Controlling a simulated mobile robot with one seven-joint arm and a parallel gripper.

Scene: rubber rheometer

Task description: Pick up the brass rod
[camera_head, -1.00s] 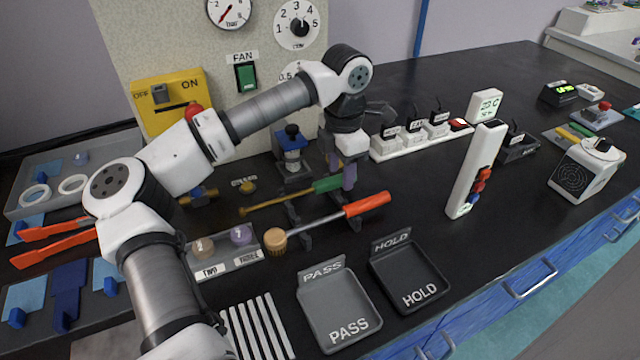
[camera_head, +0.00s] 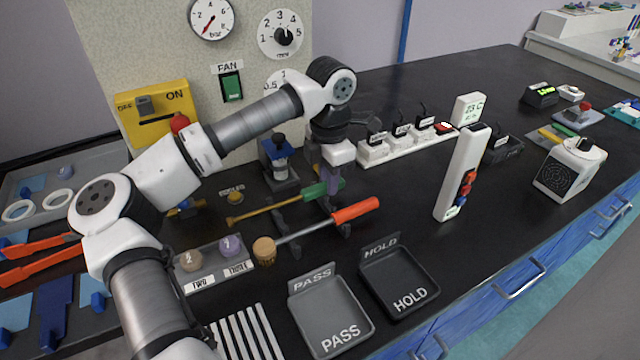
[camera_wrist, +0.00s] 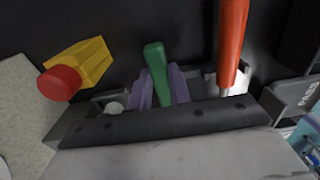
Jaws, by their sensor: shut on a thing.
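The brass rod (camera_head: 258,213) has a green handle and lies slanted above dark cradles on the black bench, behind the orange-handled mallet. My gripper (camera_head: 328,188) points down at the green handle, with its purple fingers on either side of it. In the wrist view my gripper (camera_wrist: 158,88) is shut on the green handle (camera_wrist: 156,72). The brass part is hidden in the wrist view. I cannot tell whether the rod touches its cradles.
The mallet (camera_head: 318,226) lies close in front of the rod. A blue-topped device (camera_head: 279,165) stands behind it. PASS (camera_head: 332,318) and HOLD (camera_head: 400,283) trays are in front. A white power strip (camera_head: 405,146) and an upright white panel (camera_head: 462,172) stand to the right.

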